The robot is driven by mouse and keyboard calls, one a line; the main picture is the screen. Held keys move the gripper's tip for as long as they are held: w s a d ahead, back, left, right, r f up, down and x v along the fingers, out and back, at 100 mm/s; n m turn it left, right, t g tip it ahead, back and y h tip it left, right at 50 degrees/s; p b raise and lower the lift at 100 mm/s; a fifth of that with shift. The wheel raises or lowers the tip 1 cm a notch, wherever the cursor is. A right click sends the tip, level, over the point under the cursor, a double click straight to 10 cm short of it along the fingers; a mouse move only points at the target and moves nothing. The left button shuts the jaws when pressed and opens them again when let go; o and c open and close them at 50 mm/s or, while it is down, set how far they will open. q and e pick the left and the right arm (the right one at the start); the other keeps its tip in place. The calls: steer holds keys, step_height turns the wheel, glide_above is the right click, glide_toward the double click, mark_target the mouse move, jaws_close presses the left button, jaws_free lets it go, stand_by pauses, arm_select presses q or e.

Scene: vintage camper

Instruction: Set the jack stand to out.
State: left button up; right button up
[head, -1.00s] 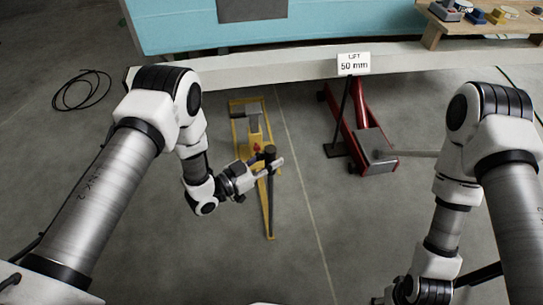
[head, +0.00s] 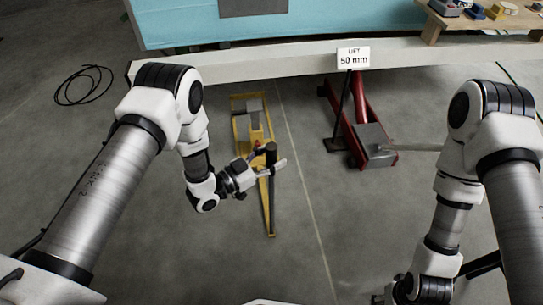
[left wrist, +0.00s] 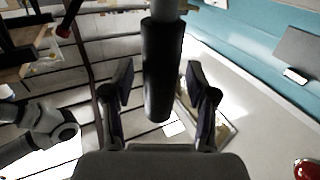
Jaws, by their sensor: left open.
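The yellow jack stand (head: 236,127) is on the grey floor under the edge of the camper. It has a grey top plate and a long yellow bar running toward me. A black upright grip (head: 271,153) rises by this bar, and it also shows large in the left wrist view (left wrist: 158,85). My left gripper (head: 268,168) is at the grip. In the left wrist view its two fingers (left wrist: 160,78) stand open on either side of the grip, with gaps showing. My right gripper (head: 405,290) is low at the bottom edge, its fingers not clearly visible.
A pale beam (head: 240,70) crosses behind. A black cable (head: 82,86) lies at left. The front floor looks clear.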

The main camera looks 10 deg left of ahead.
arm_select(q)
steer(key=v, duration=1.2)
steer(key=s+f+n+g+y, duration=0.3)
steer(key=s+f+g+y, duration=0.1)
steer(key=s+f+y, duration=0.25)
steer(key=s+a+f+n+g+y, duration=0.3)
steer(key=s+a+g, duration=0.1)
steer(key=s, duration=0.3)
steer(key=s+a+f+n+g+y, duration=0.3)
steer(key=s+a+g, duration=0.1)
steer(key=s, duration=0.4)
step_height(320, 180, up, 22)
steer(key=s+p, duration=0.1)
steer(key=p, duration=2.1)
steer(key=shift+s+a+n+g, duration=0.15)
steer(key=shift+a+n+g, duration=0.15)
steer(key=shift+a, duration=0.1)
